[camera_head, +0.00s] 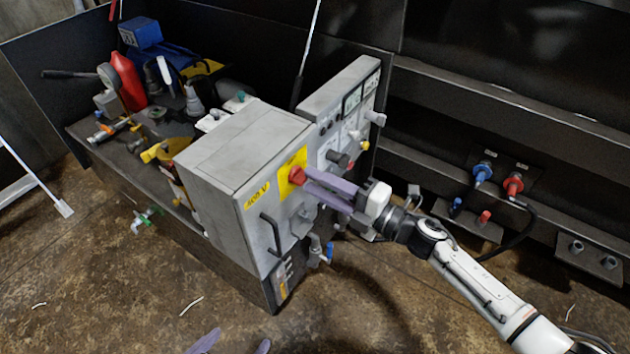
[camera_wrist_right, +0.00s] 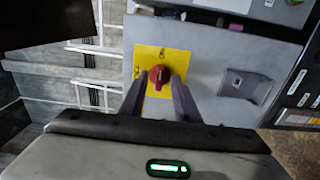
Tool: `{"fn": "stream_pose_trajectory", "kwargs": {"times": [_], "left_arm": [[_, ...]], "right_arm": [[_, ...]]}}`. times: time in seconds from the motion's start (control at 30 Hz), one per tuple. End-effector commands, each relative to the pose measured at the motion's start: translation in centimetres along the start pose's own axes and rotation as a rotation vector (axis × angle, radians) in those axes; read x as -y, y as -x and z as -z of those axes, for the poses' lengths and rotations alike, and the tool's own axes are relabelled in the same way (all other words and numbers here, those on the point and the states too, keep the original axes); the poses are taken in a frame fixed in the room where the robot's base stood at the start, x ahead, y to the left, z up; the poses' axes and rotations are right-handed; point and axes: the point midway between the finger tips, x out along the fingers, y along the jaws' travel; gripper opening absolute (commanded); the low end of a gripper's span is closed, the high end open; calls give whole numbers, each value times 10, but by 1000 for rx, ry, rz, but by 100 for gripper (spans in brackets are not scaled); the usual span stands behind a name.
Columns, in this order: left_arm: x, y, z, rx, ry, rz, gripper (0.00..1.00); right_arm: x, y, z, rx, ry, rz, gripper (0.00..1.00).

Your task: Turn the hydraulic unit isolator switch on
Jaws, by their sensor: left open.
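The isolator switch is a red rotary knob (camera_head: 297,175) on a yellow plate (camera_head: 285,186), on the front of the grey electrical cabinet (camera_head: 225,176). The knob (camera_wrist_right: 158,75) and plate (camera_wrist_right: 176,62) also show in the right wrist view. My right gripper (camera_head: 309,181) points at the knob. Its purple fingers (camera_wrist_right: 160,82) are apart, one on each side of the knob, with a thin gap visible; firm contact cannot be seen. The knob's exact angle is hard to read. My left gripper (camera_head: 235,345) is open and empty at the bottom edge, only its fingertips showing.
A black handle (camera_head: 271,234) and a grey latch (camera_head: 302,220) stick out of the cabinet front below the knob. A control panel (camera_head: 350,115) with dials adjoins on the right. Blue and red hose couplings (camera_head: 483,172) are further right. Floor in front is clear.

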Motion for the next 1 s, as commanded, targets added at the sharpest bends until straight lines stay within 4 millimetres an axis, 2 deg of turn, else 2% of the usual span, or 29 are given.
{"fn": "stream_pose_trajectory", "kwargs": {"times": [0.3,0.5,1.0], "left_arm": [[0,1,1,-1,1,1,77],[1,0,0,0,0,1,77],[1,0,-2,4,-2,2,77]], "right_arm": [[1,62,0,1,-1,3,29],[0,87,0,0,-1,1,29],[0,93,0,0,-1,0,29]]}}
